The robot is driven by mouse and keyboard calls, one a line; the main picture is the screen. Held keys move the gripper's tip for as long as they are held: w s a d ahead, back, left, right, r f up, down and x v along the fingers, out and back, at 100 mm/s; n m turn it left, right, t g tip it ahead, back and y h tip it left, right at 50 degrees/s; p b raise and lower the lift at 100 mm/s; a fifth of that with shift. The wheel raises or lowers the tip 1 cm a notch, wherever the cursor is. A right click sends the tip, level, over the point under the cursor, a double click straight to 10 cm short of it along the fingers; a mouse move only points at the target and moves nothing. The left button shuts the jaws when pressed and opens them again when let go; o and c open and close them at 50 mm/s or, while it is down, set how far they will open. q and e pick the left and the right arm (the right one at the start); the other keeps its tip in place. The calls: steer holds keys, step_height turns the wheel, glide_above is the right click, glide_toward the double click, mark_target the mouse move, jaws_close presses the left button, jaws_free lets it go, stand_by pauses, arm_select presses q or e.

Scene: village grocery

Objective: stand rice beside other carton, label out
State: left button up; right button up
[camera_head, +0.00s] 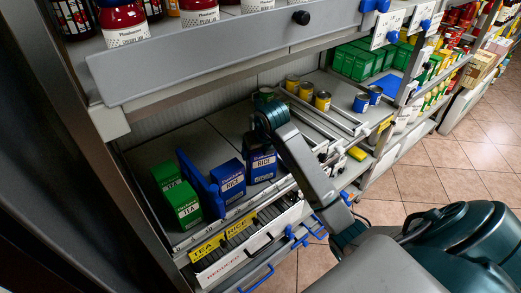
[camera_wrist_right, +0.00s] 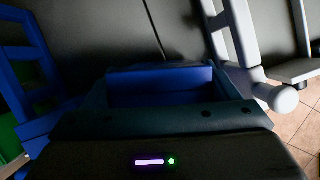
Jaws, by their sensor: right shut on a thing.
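One blue rice carton (camera_head: 231,182) stands upright on the lower shelf, its white RICE label facing out. A second blue rice carton (camera_head: 262,167) is upright just to its right, its label also facing out. My right gripper (camera_head: 262,143) reaches down from above and is shut on this second carton. The cartons look close together with a narrow gap; I cannot tell whether the held one touches the shelf. In the right wrist view the held carton's blue top (camera_wrist_right: 160,85) shows between the jaws. My left gripper is out of view.
Green tea cartons (camera_head: 183,205) stand left of a blue divider (camera_head: 202,187). Metal rails (camera_head: 318,118) and tins (camera_head: 322,101) lie to the right. The upper shelf (camera_head: 230,55) overhangs. Yellow TEA and RICE tags (camera_head: 240,225) mark the front edge.

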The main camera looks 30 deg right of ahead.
steer(key=shift+f, duration=0.35)
steer(key=o, duration=1.1)
steer(key=b+v, duration=0.1)
steer(key=v, duration=0.5)
steer(key=shift+r, duration=0.15)
steer(key=p+v, duration=0.4)
steer(key=p, duration=0.1)
steer(key=shift+s+r, duration=0.2)
steer(key=shift+r, duration=0.15)
